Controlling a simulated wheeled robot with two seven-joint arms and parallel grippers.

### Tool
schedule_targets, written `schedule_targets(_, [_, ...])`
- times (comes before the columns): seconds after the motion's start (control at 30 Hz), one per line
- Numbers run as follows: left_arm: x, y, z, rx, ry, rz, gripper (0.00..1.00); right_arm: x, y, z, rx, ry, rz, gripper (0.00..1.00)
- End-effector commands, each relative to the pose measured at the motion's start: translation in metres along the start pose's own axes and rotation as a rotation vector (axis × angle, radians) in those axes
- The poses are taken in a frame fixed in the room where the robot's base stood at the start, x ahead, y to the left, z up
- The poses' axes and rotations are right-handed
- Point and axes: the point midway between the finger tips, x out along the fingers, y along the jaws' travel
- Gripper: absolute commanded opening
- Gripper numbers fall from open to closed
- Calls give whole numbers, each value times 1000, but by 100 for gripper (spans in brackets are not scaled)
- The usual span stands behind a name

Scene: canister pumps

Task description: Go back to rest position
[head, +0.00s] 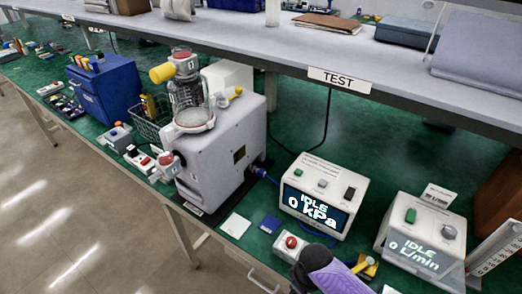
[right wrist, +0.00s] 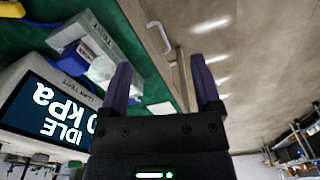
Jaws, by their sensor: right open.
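My right gripper (right wrist: 162,78) is open and empty in the right wrist view, with its two purple fingers apart over the bench edge and floor. Part of my right arm, purple and dark grey, shows at the bottom of the head view. My left gripper is not in view. The grey canister pump (head: 222,150) stands on the green bench with a clear canister (head: 188,98) and yellow cap on top. The pressure meter (head: 325,195) reads IDLE 0 kPa; it also shows in the right wrist view (right wrist: 45,110).
A flow meter (head: 425,235) reading IDLE 0 L/min stands at the right. A red button box (head: 290,245) sits near the bench's front edge. A blue drawer cabinet (head: 105,87) and wire basket (head: 150,122) are at the left. A shelf marked TEST (head: 339,79) runs above the bench.

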Motion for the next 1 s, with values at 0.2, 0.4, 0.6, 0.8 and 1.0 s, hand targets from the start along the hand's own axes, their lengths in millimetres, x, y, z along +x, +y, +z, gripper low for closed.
schedule_targets(0.2, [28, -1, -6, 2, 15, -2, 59, 62, -7, 27, 101, 24, -2, 81])
schedule_targets(0.4, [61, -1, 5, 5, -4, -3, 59, 139, -23, 76, 231, 42, 8, 81])
schedule_targets(0.6, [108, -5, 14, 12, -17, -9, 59, 233, -65, 167, 377, 29, 26, 81])
schedule_targets(0.8, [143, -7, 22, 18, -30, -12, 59, 286, -120, 262, 477, 7, 39, 81])
schedule_targets(1.0, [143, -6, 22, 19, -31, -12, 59, 287, -131, 278, 494, 11, 44, 81])
